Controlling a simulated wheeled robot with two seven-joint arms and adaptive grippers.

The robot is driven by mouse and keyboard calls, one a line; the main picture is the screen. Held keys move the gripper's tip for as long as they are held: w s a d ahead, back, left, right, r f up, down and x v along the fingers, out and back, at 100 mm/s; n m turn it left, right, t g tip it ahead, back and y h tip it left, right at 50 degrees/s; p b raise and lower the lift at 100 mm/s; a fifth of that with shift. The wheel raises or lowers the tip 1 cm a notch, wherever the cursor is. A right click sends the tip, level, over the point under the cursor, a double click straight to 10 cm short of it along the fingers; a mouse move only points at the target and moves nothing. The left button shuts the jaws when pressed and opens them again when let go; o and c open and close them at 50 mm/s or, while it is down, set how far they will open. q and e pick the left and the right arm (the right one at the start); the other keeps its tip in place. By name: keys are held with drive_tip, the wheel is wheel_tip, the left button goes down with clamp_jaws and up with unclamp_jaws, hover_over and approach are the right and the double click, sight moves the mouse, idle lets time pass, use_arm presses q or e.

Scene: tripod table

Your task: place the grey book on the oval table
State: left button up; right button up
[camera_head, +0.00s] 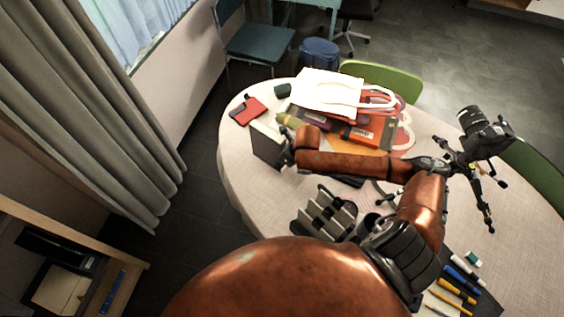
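The fingers are small and partly hidden by the wrist. Whether the book's lower edge touches the tabletop cannot be told. My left gripper is not in view.
A red item (248,111) lies behind the book. A white bag (328,92) and an orange box (372,134) crowd the table's back. The left rim is clear.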

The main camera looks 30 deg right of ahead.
drive_tip(key=o, duration=0.4)
drive_tip(key=shift+c, duration=0.2)
drive_tip(key=shift+r, duration=0.15)
drive_tip(key=p+v, duration=0.2)
drive_tip(key=v, duration=0.9)
drive_tip(key=shift+s+r, duration=0.2)
drive_tip(key=shift+r, duration=0.15)
